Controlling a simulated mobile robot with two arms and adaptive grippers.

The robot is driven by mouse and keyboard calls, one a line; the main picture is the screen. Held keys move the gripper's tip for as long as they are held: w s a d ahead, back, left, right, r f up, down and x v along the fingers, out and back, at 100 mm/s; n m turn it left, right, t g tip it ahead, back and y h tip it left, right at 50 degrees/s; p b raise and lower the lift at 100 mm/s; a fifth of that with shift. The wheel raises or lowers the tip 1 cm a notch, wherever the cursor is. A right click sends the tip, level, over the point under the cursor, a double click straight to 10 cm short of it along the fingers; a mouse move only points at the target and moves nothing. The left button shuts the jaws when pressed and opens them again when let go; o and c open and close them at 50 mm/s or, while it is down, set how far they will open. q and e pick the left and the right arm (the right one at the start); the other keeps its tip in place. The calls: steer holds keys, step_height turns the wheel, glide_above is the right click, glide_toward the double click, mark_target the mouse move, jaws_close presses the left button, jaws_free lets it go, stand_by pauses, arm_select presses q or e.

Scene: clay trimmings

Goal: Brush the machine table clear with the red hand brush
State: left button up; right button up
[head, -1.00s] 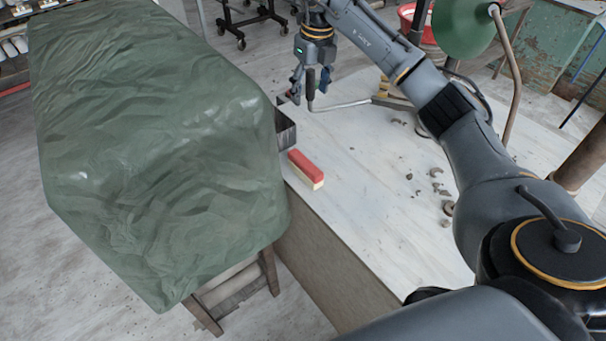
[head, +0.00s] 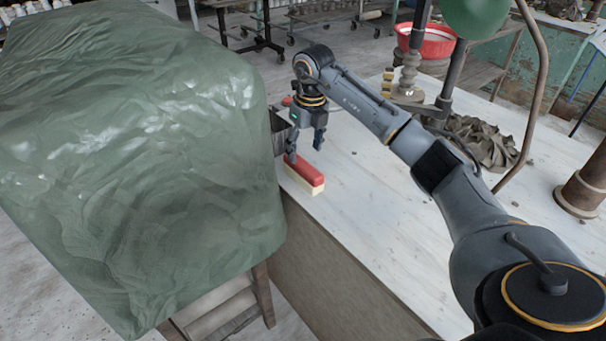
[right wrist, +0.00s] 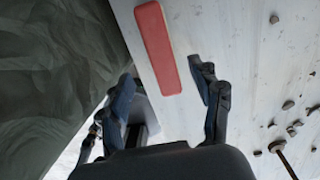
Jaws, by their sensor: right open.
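The red hand brush (head: 306,178), red on top with a pale lower part, lies near the left edge of the pale machine table (head: 375,235). My right gripper (head: 305,152) is open and empty, fingers pointing down, just behind and above the brush. In the right wrist view the brush's red top (right wrist: 158,48) lies ahead of the two spread fingers (right wrist: 166,84), and I see no grip on it. Several clay trimmings (right wrist: 290,130) lie on the table at the right of that view; in the head view my arm hides most of that area. My left gripper is not in view.
A green-sheeted bulk (head: 140,150) stands close along the table's left side. A grey metal box (head: 279,132) sits at the table's left edge near my gripper. A machine column (head: 410,75), a crumpled brown heap (head: 484,142) and a red basin (head: 427,42) are farther back.

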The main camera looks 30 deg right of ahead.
mark_target(304, 164)
steer(key=f, duration=0.5)
steer(key=w+f+p, duration=0.1)
steer(key=f, duration=0.2)
steer(key=shift+f, duration=0.3)
steer(key=c, duration=1.3)
